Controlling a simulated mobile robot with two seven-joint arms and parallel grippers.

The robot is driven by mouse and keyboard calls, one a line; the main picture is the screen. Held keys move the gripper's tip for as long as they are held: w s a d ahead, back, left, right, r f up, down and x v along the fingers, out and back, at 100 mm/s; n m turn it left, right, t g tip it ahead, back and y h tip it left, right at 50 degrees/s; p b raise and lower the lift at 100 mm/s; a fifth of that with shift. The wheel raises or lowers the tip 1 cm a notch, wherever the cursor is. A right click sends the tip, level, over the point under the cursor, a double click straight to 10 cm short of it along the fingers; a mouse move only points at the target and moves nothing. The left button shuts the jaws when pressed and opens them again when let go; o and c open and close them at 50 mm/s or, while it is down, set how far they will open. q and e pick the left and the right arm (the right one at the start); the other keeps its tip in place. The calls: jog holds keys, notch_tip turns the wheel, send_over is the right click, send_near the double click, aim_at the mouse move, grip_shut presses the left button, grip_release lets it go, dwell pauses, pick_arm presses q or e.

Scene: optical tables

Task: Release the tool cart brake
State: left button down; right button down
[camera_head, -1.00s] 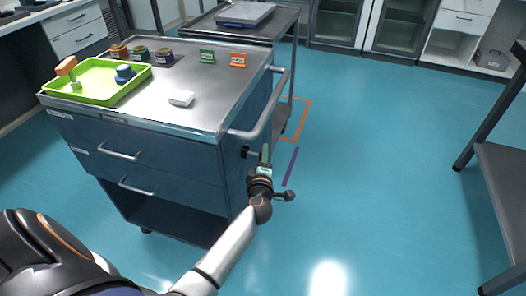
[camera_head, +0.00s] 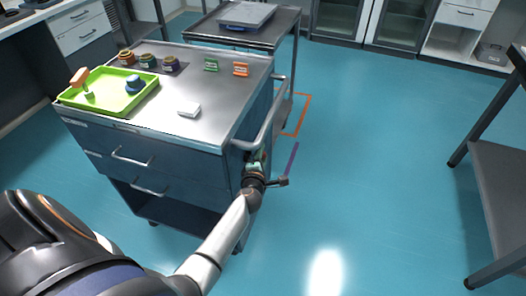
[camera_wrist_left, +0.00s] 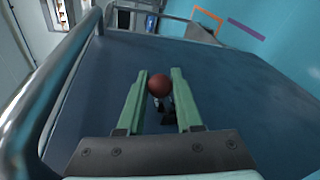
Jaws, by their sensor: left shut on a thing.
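The tool cart (camera_head: 228,178) is a blue-grey cabinet with a metal top (camera_head: 207,124), front drawers and a tubular handle (camera_head: 262,128) on its right side. My left gripper (camera_head: 258,160) is at that side panel, below the handle. In the left wrist view, my left gripper (camera_wrist_left: 159,90) has green fingers on either side of a round red knob (camera_wrist_left: 159,84), shut on it. Dark parts of the brake lever (camera_wrist_left: 166,107) show behind the knob, close to the blue side panel (camera_wrist_left: 225,95). The gripper hides the knob in the head view. My right gripper is not in view.
On the cart top are a green tray (camera_head: 107,104), several small jars (camera_head: 148,61), a white block (camera_head: 189,109) and green and orange holders. A second cart (camera_head: 285,22) stands behind. Orange floor marks (camera_head: 305,115) lie to the right. Floor is clear toward the right table (camera_head: 497,180).

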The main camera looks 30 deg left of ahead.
pick_arm(q)
jog(key=shift+r, duration=0.1)
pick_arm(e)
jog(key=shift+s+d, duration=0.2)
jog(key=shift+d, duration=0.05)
pick_arm(q)
jog(key=c, duration=0.6)
grip_release()
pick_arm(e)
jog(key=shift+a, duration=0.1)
